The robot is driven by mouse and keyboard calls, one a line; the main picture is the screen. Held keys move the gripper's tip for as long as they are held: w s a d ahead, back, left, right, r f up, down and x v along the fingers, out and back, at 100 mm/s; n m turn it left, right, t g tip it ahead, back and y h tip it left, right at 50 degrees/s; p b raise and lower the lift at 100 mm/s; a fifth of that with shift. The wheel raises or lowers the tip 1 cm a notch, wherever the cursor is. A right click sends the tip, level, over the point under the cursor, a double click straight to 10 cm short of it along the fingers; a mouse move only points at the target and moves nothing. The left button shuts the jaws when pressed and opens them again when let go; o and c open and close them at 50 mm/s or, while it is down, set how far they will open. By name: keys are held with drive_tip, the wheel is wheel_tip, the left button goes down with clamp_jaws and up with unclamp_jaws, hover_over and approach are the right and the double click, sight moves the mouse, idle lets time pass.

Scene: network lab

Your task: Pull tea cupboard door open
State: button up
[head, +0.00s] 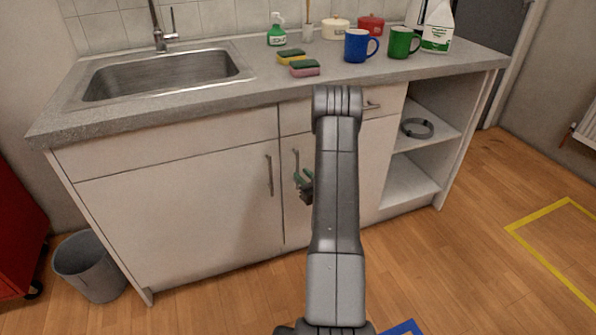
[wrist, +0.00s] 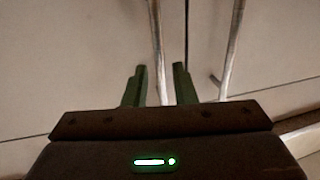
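The base cupboard under the counter has two pale doors, a left door (head: 180,215) and a right door (head: 345,175), both closed. No label shows which is the tea cupboard. Each has an upright metal bar handle by the middle seam: the left handle (head: 269,175) and the right handle (head: 295,160). My gripper (head: 303,180) is at the right handle, and my arm hides much of the right door. In the wrist view my green fingers (wrist: 159,68) are apart. One handle (wrist: 156,45) runs between them, with gaps on both sides. The other handle (wrist: 233,45) stands outside them.
The counter (head: 210,97) holds a sink, sponges (head: 304,68), a blue mug (head: 357,46), a green mug (head: 402,43) and bottles. Open shelves (head: 410,190) stand right of the doors. A grey bin (head: 90,270) is at left. Wooden floor (head: 460,270) is free at right.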

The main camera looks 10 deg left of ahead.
sight(298, 171)
drive_tip(key=shift+x, duration=2)
clamp_jaws()
